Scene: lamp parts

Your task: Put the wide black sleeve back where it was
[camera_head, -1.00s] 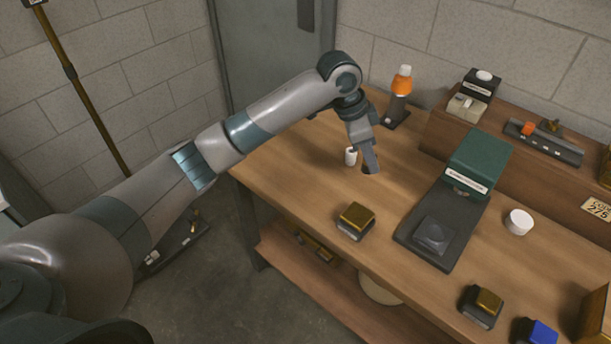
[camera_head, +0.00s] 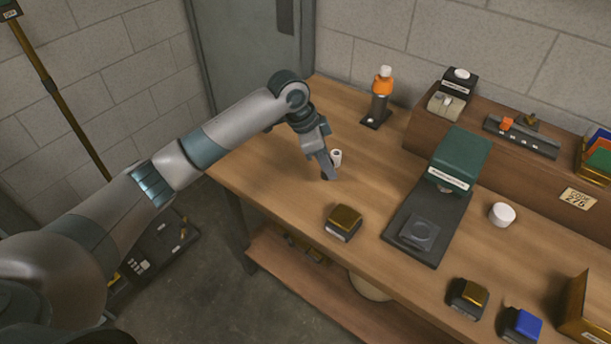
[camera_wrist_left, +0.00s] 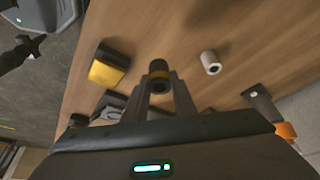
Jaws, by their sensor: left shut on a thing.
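My left gripper (camera_head: 327,176) is low over the left part of the wooden table, just in front of a small white cylinder (camera_head: 336,157). In the left wrist view its fingers (camera_wrist_left: 159,90) are shut on the wide black sleeve (camera_wrist_left: 159,67), a short dark tube with a dull gold band. In the head view the sleeve is mostly hidden by the fingers. I cannot tell whether it touches the table. The white cylinder (camera_wrist_left: 210,62) stands apart from it in the wrist view. My right gripper is not in view.
A gold-topped black block (camera_head: 344,222) sits near the front edge. A green press-like device (camera_head: 458,162) on a dark base stands to the right. An orange and white bottle (camera_head: 383,82) on a dark stand is behind. Bare wood lies between them.

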